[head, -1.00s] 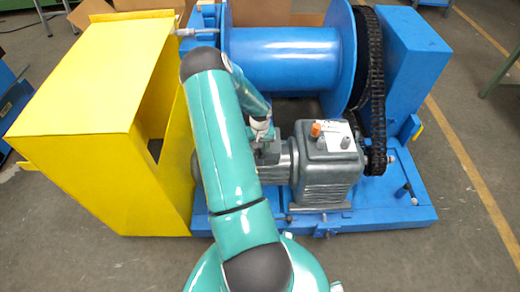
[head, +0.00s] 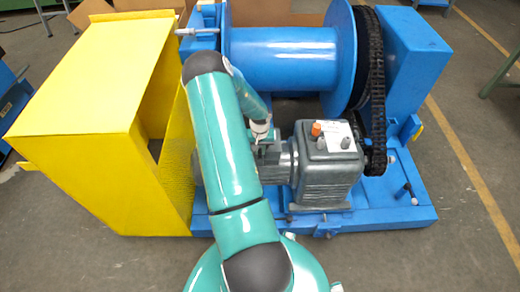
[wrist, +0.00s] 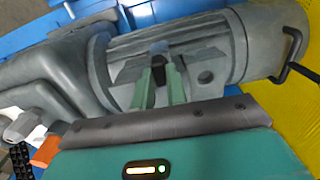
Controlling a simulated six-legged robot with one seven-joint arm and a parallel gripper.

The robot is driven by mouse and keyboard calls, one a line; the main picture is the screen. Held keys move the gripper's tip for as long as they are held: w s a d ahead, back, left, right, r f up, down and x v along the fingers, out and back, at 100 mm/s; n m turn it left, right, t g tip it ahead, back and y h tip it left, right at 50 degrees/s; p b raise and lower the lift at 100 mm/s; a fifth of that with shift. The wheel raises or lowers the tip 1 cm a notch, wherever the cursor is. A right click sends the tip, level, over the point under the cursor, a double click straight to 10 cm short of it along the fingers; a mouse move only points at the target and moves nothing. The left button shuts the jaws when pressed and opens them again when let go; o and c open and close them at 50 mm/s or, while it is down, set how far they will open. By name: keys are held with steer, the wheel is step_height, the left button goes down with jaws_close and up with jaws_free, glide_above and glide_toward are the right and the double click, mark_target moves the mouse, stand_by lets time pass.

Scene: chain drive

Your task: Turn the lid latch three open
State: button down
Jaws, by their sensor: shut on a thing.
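My gripper (wrist: 160,88) is at the terminal box on the grey motor (wrist: 225,40) in the wrist view. Its two green fingers are shut on a small dark latch (wrist: 159,68) at the box lid (wrist: 202,60). The fingers cover much of the latch, and its exact angle cannot be told. A round dark spot shows on the box to the right of the fingers. In the head view my gripper (head: 262,138) is over the motor, left of the grey gearbox (head: 325,165), and partly hidden by my arm.
A yellow guard (head: 90,110) stands open-sided close on the left. Behind the motor is a blue winch drum (head: 280,58); a black chain (head: 376,90) runs on the right. An orange cap (head: 316,129) tops the gearbox. The floor in front is clear.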

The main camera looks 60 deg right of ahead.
steer(key=m, duration=0.4)
steer(key=shift+w+m, duration=0.1)
steer(key=shift+m, duration=0.2)
steer(key=m, duration=0.4)
steer(key=shift+w+m, duration=0.15)
steer(key=shift+m, duration=0.15)
steer(key=m, duration=0.4)
steer(key=shift+w+d+m, duration=0.1)
steer(key=shift+m, duration=2.1)
steer(key=c, duration=1.4)
jaws_free()
